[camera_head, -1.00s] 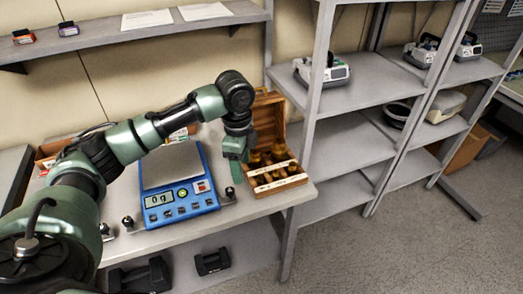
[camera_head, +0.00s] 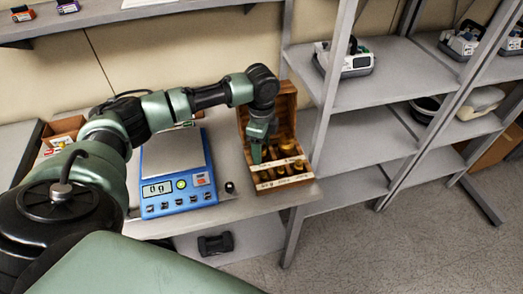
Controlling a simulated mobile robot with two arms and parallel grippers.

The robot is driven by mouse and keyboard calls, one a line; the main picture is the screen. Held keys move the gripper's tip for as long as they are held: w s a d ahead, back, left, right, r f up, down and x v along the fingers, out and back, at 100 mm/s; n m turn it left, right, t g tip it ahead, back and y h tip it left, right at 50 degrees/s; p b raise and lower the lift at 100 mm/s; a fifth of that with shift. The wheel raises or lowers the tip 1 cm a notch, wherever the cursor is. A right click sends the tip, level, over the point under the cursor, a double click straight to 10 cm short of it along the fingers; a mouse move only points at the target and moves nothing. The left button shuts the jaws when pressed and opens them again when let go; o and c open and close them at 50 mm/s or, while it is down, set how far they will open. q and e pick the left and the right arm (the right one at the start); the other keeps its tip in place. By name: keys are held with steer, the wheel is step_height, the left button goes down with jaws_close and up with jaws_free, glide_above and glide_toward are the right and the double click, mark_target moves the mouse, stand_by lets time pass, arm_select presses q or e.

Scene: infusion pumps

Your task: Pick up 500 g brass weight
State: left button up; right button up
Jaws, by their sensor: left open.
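An open wooden box (camera_head: 288,112) stands at the right end of the table, its lid raised at the back. Several brass weights (camera_head: 288,149) sit in it in rows behind pale label strips. The labels are too small to read, so I cannot tell which weight is the 500 g one. My left gripper (camera_head: 256,158) points down at the left part of the box, in front of the weights. It is open, and I see nothing held in it. It hides part of the box's left side. My right gripper is not in view.
A blue scale (camera_head: 178,196) reading 0 g stands left of the box. A small dark knobbed weight (camera_head: 230,187) stands between them. A grey shelf unit (camera_head: 345,90) rises close on the right. A carton (camera_head: 62,129) is at the back left.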

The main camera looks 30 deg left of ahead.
arm_select(q)
steer(key=shift+s, duration=0.1)
steer(key=c, duration=1.2)
jaws_close()
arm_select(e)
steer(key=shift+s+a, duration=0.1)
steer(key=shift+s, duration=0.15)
arm_select(q)
steer(key=shift+r, duration=0.1)
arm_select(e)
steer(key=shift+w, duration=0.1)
